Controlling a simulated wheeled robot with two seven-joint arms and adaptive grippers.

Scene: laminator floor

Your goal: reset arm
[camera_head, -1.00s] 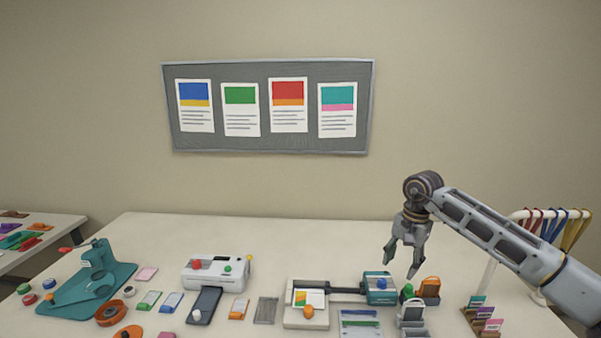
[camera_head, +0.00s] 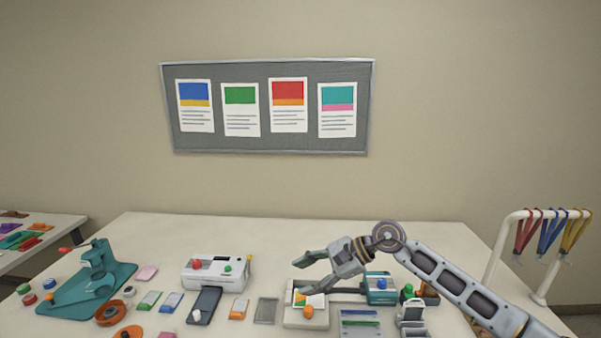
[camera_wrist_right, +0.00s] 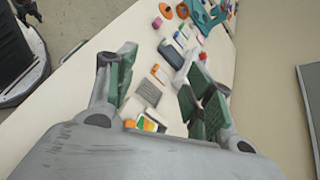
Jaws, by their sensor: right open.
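My right arm comes in from the lower right of the head view. My right gripper (camera_head: 300,270) is open and empty, with its fingers pointing left above the table, over the back of the cream tray with the coloured card. In the right wrist view its two green-padded fingers (camera_wrist_right: 160,95) are spread wide with nothing between them but the table below. My left gripper is not in view.
The white table (camera_head: 300,230) holds a white laminator (camera_head: 217,273), a teal punch (camera_head: 92,275), a cream tray (camera_head: 305,319) and a teal-ended device (camera_head: 380,290). A lanyard rack (camera_head: 540,215) stands at the right. The table's back strip is clear.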

